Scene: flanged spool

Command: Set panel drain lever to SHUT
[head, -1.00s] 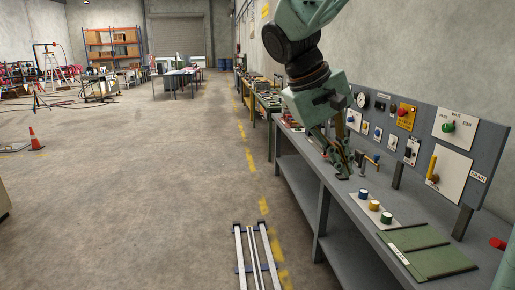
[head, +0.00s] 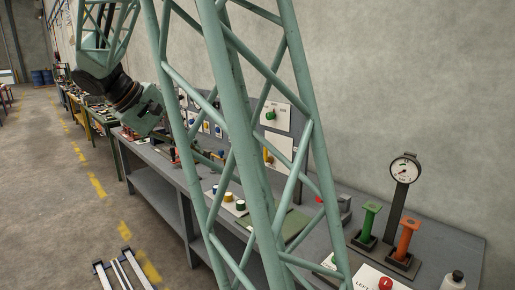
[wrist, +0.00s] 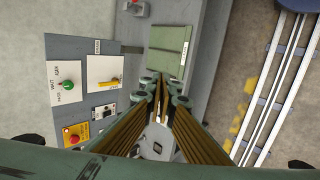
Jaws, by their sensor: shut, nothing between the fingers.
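The drain lever is a yellow handle on a white plate at the panel's end. It shows in the wrist view (wrist: 106,83) and partly behind my green lattice column in the head view (head: 268,155). It lies along the panel's height; the lettering on its plate is too small to read now. My gripper (wrist: 163,90) is shut and empty, over the bench to the right of the lever in the wrist view, apart from it. In the head view its fingers are largely hidden by my column.
A green knob (wrist: 70,85) and a red button (wrist: 72,138) sit on the same panel (wrist: 72,48). A green mat (wrist: 170,50) lies on the bench.

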